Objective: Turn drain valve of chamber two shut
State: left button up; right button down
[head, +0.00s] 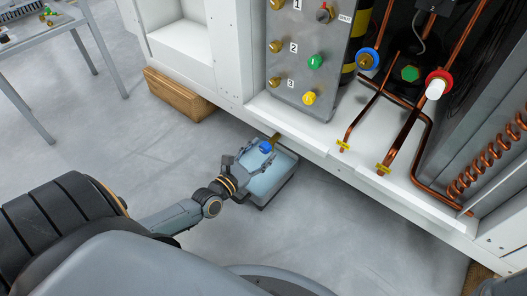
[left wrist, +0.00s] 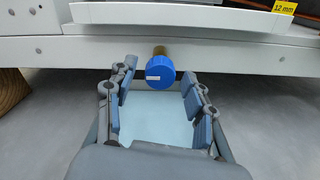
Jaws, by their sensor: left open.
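A blue round knob (head: 266,147) on a short brass stem sticks out under the white front edge of the cabinet. It also shows in the left wrist view (left wrist: 160,74), with a small white mark on its face. My left gripper (head: 254,153) is open in front of the cabinet's lower edge. In the left wrist view its fingers (left wrist: 157,82) stand on both sides of the knob, with gaps between, and hold nothing. No chamber number is readable beside this knob. My right gripper is not in view.
A grey tray with light-blue contents (head: 285,170) stands on the floor under the knob. Above are a numbered panel (head: 290,75) with coloured knobs, copper pipes (head: 425,150) and a red-and-white valve (head: 438,84). A wooden block (head: 178,93) supports the cabinet.

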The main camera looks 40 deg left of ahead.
pick_arm(q)
jog(key=shift+w, duration=0.75)
grip_shut()
